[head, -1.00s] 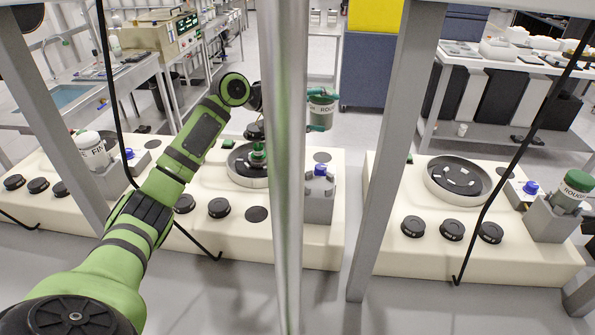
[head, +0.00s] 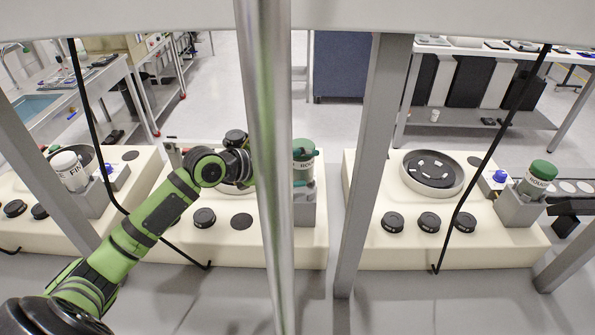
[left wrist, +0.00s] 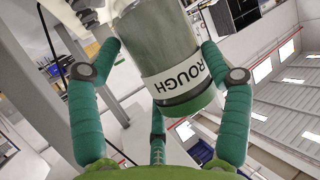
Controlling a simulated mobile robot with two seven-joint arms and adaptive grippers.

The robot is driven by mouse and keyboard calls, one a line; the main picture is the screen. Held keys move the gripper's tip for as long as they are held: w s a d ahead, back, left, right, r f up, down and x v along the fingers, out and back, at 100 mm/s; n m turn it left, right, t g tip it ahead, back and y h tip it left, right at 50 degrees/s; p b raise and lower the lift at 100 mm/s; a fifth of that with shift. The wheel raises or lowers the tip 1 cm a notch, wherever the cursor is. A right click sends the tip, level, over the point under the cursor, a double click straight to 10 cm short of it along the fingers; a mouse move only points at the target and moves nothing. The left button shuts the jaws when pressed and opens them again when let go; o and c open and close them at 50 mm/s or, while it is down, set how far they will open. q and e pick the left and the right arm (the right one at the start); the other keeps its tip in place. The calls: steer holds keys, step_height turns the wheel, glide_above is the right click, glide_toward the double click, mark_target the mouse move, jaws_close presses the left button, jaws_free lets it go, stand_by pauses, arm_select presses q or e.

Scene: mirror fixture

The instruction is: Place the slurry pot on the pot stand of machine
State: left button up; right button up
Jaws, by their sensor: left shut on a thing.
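The slurry pot (head: 305,172), labelled ROUGH with a green lid, is in my left gripper (head: 300,166), just right of the metal pole. In the left wrist view the pot (left wrist: 170,62) sits between the teal fingers (left wrist: 160,75), which are shut around it. The pot stand (head: 304,211) is a grey block at the right edge of the middle machine (head: 175,240). The pot appears directly above or at the stand's top; I cannot tell whether they touch. The pole hides part of the gripper. My right gripper is not in view.
A vertical pole (head: 268,200) and a slanted grey post (head: 371,150) stand either side of the pot. The right machine has a round plate (head: 433,168) and a green-lidded pot (head: 538,179) in its stand. A FINE pot (head: 70,171) stands at left.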

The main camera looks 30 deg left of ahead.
mark_target(294, 178)
arm_select(q)
steer(key=shift+s+f, duration=0.15)
steer(key=shift+f, duration=0.05)
step_height(294, 178, down, 3)
steer(key=shift+f+p, duration=0.15)
steer(key=shift+p, duration=0.55)
steer(key=shift+f, duration=0.2)
steer(key=o, duration=1.3)
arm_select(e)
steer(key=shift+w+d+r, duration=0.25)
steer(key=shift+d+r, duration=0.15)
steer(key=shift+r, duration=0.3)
arm_select(q)
steer(key=shift+s+a, duration=0.25)
steer(key=shift+s, duration=0.1)
steer(key=shift+b+v, duration=1.85)
steer(key=shift+v, duration=3.7)
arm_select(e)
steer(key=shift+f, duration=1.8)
